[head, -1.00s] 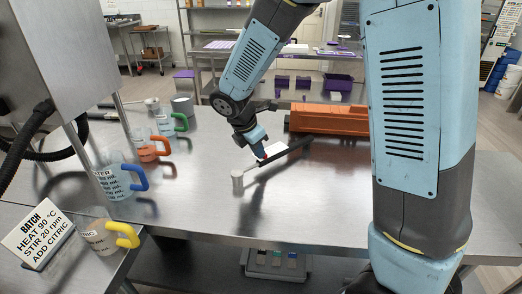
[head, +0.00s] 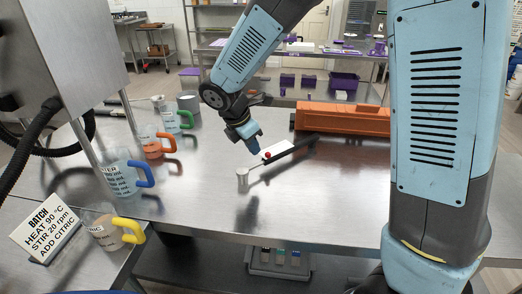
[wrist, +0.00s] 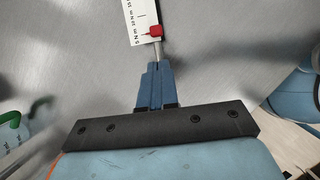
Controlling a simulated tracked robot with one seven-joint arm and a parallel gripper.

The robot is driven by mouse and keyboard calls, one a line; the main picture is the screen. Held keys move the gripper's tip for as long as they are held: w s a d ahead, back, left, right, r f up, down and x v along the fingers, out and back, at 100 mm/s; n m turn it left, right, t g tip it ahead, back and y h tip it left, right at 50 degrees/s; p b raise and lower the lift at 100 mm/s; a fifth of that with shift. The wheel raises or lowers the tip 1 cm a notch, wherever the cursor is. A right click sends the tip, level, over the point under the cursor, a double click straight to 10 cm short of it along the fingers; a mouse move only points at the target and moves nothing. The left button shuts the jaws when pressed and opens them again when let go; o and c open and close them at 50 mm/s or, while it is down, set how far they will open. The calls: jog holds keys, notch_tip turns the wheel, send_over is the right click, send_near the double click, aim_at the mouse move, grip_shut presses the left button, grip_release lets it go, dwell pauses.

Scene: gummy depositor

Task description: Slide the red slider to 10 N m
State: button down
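The red slider (head: 267,155) sits on a white scale plate (head: 282,149) of a dark bar-shaped tool lying on the steel table. In the wrist view the red slider (wrist: 155,31) is near the lower end of the white scale (wrist: 139,15), around the small printed marks; its exact reading is too small to tell.
A grey cylinder (head: 242,178) stands at the tool's near end. Jugs with blue (head: 141,174), orange, green and yellow handles stand to the left. The table front right is clear.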

jog(key=v, duration=0.7)
jog(key=s+d+r+m+y, duration=0.1)
jog(key=s+d+r+m, duration=0.25)
jog(key=d+m, duration=0.35)
jog(key=s+d+r+m+y, duration=0.1)
jog(key=s+d+r+m, duration=0.1)
jog(key=d+r+m, duration=0.5)
jog(key=s+d+m+t+y, duration=0.2)
jog(key=s+d+m+t, duration=0.1)
jog(key=s+d+m, duration=0.85)
jog(key=w+a+n+g+h, duration=0.1)
jog(key=w+a+n+g, duration=0.15)
jog(key=w+n, duration=0.35)
jog(key=n+h, duration=0.3)
jog(key=n, duration=1.6)
send_near(268, 155)
jog(key=s+a+r, duration=0.3)
jog(key=a, duration=0.3)
jog(key=shift+n+g, duration=0.25)
jog(key=x, duration=0.9)
jog(key=shift+w+d+f, duration=0.2)
jog(key=shift+d+f, duration=0.05)
jog(key=shift+w+d+f, duration=0.2)
jog(key=shift+w+d, duration=0.25)
jog(key=shift+d, duration=0.15)
jog(key=shift+w+d+f, duration=0.15)
jog(key=shift+w+d, duration=0.25)
jog(key=shift+d, duration=0.2)
jog(key=shift+w+d, duration=0.4)
jog(key=shift+d, duration=0.1)
